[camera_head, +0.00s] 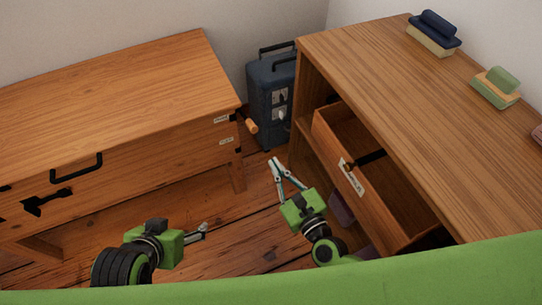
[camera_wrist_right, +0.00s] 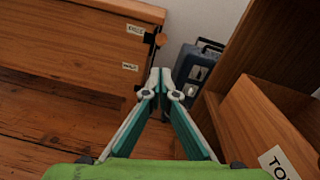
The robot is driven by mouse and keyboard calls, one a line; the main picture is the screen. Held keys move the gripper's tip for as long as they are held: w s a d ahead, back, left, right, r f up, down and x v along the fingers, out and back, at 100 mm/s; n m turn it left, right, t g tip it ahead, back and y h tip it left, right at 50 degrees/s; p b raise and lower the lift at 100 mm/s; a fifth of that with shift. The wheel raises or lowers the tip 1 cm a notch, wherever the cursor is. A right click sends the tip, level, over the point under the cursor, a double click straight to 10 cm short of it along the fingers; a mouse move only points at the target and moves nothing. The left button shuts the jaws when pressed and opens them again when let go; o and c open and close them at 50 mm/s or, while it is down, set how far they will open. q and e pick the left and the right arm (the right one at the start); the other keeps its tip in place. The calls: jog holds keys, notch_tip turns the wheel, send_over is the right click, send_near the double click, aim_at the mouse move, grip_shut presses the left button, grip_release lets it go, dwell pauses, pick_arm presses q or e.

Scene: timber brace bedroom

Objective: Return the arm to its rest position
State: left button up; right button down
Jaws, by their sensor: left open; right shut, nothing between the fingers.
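My right gripper (camera_head: 275,164) is in the middle of the head view, in front of the open drawer's left side. Its fingers are shut and empty, and the tips meet in the right wrist view (camera_wrist_right: 160,75). It is apart from the drawer (camera_head: 362,190), which is pulled out of the right-hand cabinet and looks empty. My left gripper (camera_head: 204,230) is at the lower middle of the head view, above the floor and in front of the left cabinet. It is open and its fingers are seen edge-on. Nothing shows between them.
A wooden cabinet (camera_head: 110,85) with labelled drawers and black handles stands at the left. A dark blue metal case (camera_head: 268,100) stands in the gap at the back. Brush-like blocks (camera_head: 433,34) and a green-topped block (camera_head: 497,87) lie on the right-hand cabinet's top (camera_head: 390,75). Bare floor (camera_head: 240,215) lies between.

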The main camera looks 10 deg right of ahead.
jog(key=shift+s, duration=0.1)
dwell(0.5)
